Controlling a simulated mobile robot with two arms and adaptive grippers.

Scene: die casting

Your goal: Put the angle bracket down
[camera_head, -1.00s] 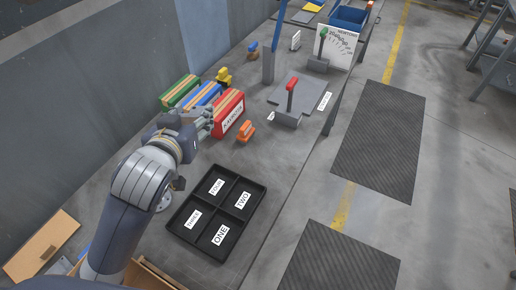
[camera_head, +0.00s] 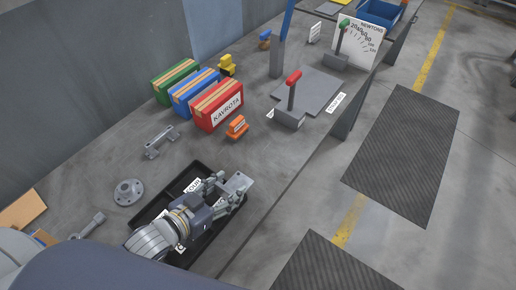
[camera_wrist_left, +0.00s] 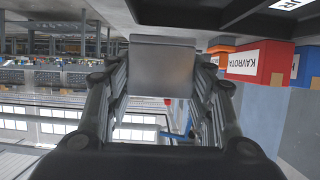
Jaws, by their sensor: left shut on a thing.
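The angle bracket (camera_head: 238,183) is a small grey metal plate piece. In the head view it sticks out between the fingertips of my left gripper (camera_head: 226,190). In the left wrist view the bracket (camera_wrist_left: 162,66) is a flat grey plate clamped between both fingers. The gripper is shut on it, above the right part of the black compartment tray (camera_head: 168,202). My gripper and arm cover much of the tray and most of its labels. The gap between bracket and tray is hard to judge. My right gripper is not in view.
Behind the tray stand a red box (camera_head: 217,108), a blue box (camera_head: 193,92) and an orange block (camera_head: 237,128). A grey metal part (camera_head: 160,142), a round flange (camera_head: 128,192) and a rod-like part (camera_head: 88,225) lie left. A red-handled device (camera_head: 291,105) stands farther back.

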